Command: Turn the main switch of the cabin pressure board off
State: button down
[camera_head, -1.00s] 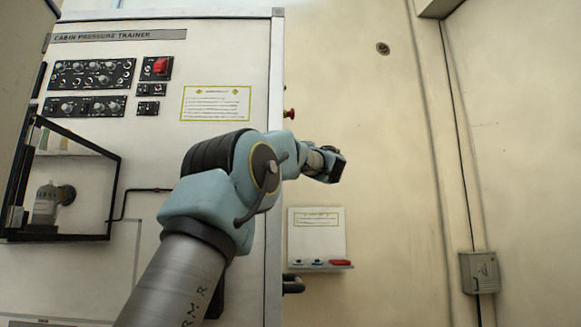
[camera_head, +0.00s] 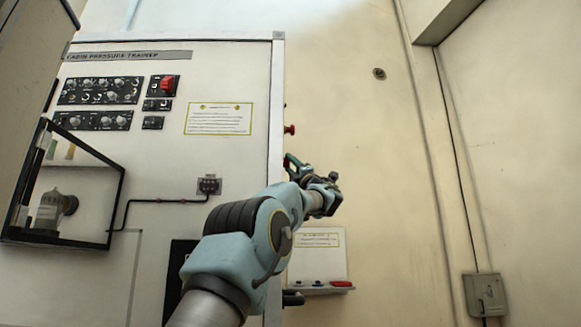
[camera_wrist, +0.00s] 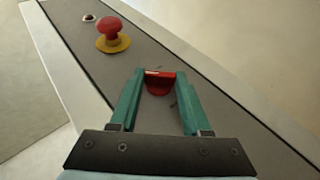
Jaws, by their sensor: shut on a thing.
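The cabin pressure trainer board (camera_head: 150,250) is a tall pale cabinet on the left of the head view. My gripper (camera_head: 291,160) is at its right side edge, below a red mushroom button (camera_head: 290,129). In the wrist view my gripper (camera_wrist: 160,76) has its two green fingers on either side of a red switch handle (camera_wrist: 158,84) on the grey side panel, and is shut on it. The fingers hide part of the handle. The mushroom button on a yellow base (camera_wrist: 110,35) stands apart, above and left of the fingers.
The board's front has black knob panels (camera_head: 98,91), a red guarded switch (camera_head: 168,83), a yellow-bordered notice (camera_head: 219,118) and an open-framed box (camera_head: 60,190). A small shelf with a sign (camera_head: 318,260) is below my gripper.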

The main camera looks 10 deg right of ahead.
jog(key=shift+c, duration=1.8)
grip_release()
jog(key=b+v, duration=0.4)
jog(key=v, duration=0.6)
jog(key=shift+s+f, duration=0.25)
jog(key=shift+d, duration=0.15)
